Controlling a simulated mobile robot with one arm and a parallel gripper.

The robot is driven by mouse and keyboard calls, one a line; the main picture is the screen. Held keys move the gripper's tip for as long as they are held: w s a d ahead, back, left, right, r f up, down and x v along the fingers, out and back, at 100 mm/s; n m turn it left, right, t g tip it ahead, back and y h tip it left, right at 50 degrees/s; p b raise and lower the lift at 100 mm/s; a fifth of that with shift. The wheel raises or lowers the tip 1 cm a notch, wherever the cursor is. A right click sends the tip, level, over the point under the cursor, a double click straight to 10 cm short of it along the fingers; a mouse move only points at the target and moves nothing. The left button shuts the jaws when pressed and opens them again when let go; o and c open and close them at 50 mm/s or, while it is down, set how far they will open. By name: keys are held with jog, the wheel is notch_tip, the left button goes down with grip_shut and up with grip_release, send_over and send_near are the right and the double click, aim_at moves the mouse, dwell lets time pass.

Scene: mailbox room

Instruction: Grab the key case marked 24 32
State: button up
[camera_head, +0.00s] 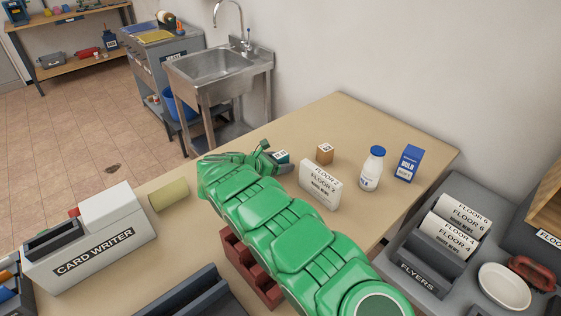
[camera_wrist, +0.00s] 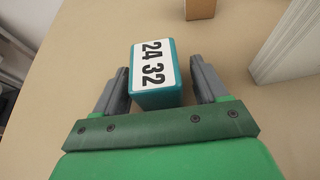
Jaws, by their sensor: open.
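The key case (camera_wrist: 153,98) is a small teal block with a white top label that reads 24 32. It lies on the tan table (camera_wrist: 85,35). In the wrist view it sits between the two grey fingers of my gripper (camera_wrist: 160,92), with a visible gap at each side. My gripper is open. In the head view the key case (camera_head: 281,156) shows at the end of my green arm, partly hidden by my gripper (camera_head: 270,157).
A small brown box (camera_head: 324,153) stands just beyond the key case. A white floor-labelled block (camera_head: 320,184) stands to the right. A white bottle (camera_head: 372,169) and a blue bulb box (camera_head: 408,163) are farther right.

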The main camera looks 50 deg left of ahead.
jog(key=c, duration=1.1)
